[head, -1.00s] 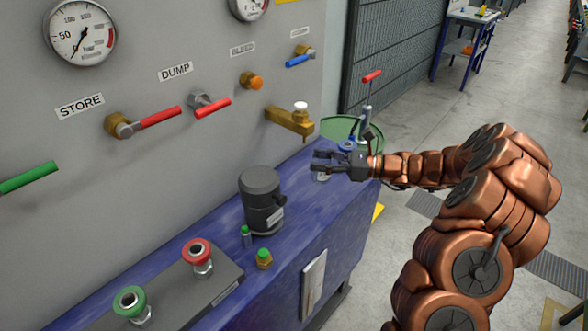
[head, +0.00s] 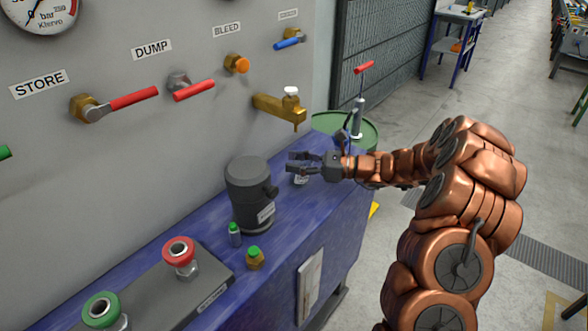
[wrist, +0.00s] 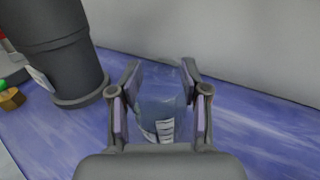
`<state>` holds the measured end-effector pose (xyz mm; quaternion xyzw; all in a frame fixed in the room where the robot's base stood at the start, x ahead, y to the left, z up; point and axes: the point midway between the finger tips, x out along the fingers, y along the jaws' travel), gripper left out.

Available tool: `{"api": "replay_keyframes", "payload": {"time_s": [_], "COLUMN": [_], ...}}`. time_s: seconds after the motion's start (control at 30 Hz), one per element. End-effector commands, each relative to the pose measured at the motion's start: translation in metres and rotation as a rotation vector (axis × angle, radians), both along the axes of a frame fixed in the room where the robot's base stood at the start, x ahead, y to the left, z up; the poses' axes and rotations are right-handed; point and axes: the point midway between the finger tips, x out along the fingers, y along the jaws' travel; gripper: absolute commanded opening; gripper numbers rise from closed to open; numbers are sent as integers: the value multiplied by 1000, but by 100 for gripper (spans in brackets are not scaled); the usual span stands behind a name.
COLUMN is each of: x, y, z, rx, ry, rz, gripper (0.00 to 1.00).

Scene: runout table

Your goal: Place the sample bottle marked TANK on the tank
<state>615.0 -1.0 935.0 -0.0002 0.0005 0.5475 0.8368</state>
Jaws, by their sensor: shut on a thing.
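My gripper (head: 303,162) is low over the blue bench, to the right of a dark grey canister. In the wrist view my gripper (wrist: 160,85) is shut on a clear bottle (wrist: 160,112) with a white label. The label's text is too small to read, so I cannot tell its mark. In the head view the bottle (head: 300,180) shows only partly below the fingers. I cannot tell whether it touches the bench top. A green drum (head: 366,131) with a red-handled pump stands past the bench end. I cannot tell which thing is the tank.
The dark grey canister (head: 250,190) stands close to my gripper; it also shows in the wrist view (wrist: 62,50). A small green-capped bottle (head: 235,235), a brass fitting (head: 254,260) and red (head: 180,253) and green (head: 101,310) couplings lie nearer. A brass tap (head: 280,107) juts from the panel.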

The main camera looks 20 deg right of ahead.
Motion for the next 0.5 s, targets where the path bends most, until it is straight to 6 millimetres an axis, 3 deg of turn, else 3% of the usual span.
{"api": "replay_keyframes", "payload": {"time_s": [0.03, 0.3, 0.33, 0.5], "x": [1, 2, 2, 2], "y": [1, 1, 1, 1], "z": [-7, -8, -8, -7], "rx": [-2, -4, -4, -2], "ry": [1, 4, 4, 2], "rz": [-1, -4, -3, -3], "gripper": [0, 0, 48, 66]}}
